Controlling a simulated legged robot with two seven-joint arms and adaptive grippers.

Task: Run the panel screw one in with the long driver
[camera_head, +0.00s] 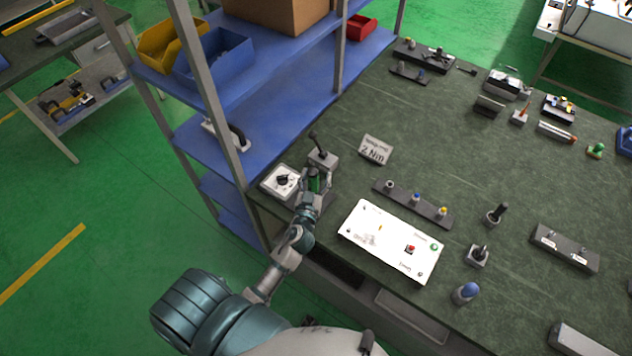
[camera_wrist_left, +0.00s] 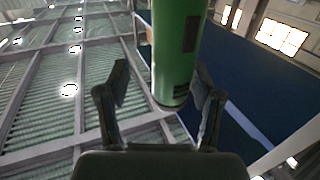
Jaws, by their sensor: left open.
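My left gripper (camera_head: 316,184) reaches the table's left edge, its fingers open on either side of a green cylindrical body. This green cylinder (camera_wrist_left: 176,50) stands between the open fingers (camera_wrist_left: 158,105) in the left wrist view, with visible gaps to both; I cannot tell if it is the long driver. A dark-handled tool (camera_head: 317,143) stands in a grey block just behind the gripper. The white panel (camera_head: 390,241) lies to the right of the gripper, with a red button and a green lamp. I cannot tell which panel screw is one. My right gripper is not in view.
A white box with a black knob (camera_head: 283,181) stands left of the gripper. A torque sign (camera_head: 376,149) reads 2 Nm. A dark strip with coloured pieces (camera_head: 412,205) lies behind the panel. Blue shelves (camera_head: 262,115) rise at the left. The table's middle is mostly clear.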

